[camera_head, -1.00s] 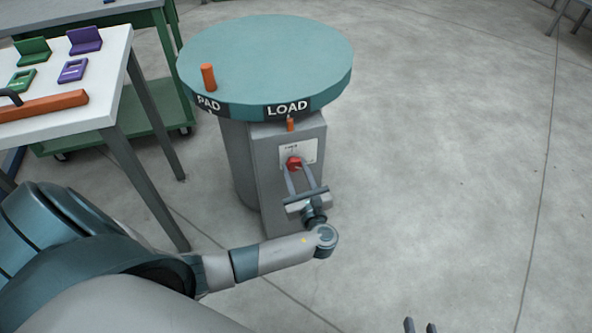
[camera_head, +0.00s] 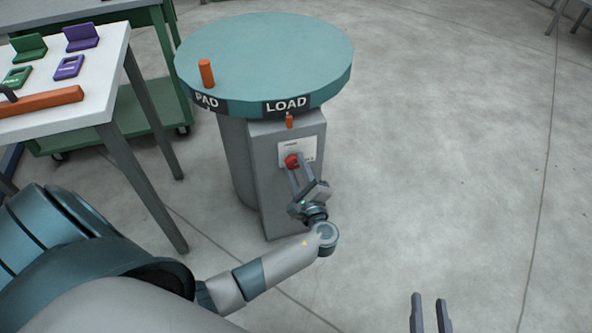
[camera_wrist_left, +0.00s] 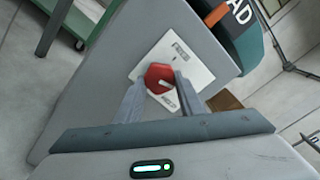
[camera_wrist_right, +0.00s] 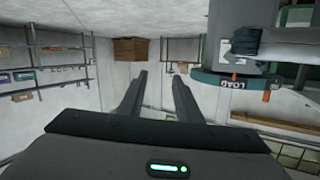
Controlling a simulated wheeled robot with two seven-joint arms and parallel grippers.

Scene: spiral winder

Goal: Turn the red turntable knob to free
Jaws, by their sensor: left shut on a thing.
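The red knob (camera_head: 292,160) sits on a white label plate (camera_head: 309,150) on the front of the grey pedestal (camera_head: 286,205), under the teal turntable (camera_head: 265,60). My left gripper (camera_head: 297,168) is shut on the knob, one finger on each side. In the left wrist view the red knob (camera_wrist_left: 159,77) shows between the fingers, and the plate (camera_wrist_left: 179,66) reads FREE at one end; the word at the other end is partly hidden by a finger. My right gripper (camera_head: 431,302) is open and empty over the floor at the bottom, well away from the pedestal.
An orange peg (camera_head: 206,74) stands on the turntable, and its rim reads PAD and LOAD. A small orange pointer (camera_head: 289,121) is below LOAD. A white table (camera_head: 107,75) with green and purple parts stands left. The floor (camera_head: 450,150) at right is clear.

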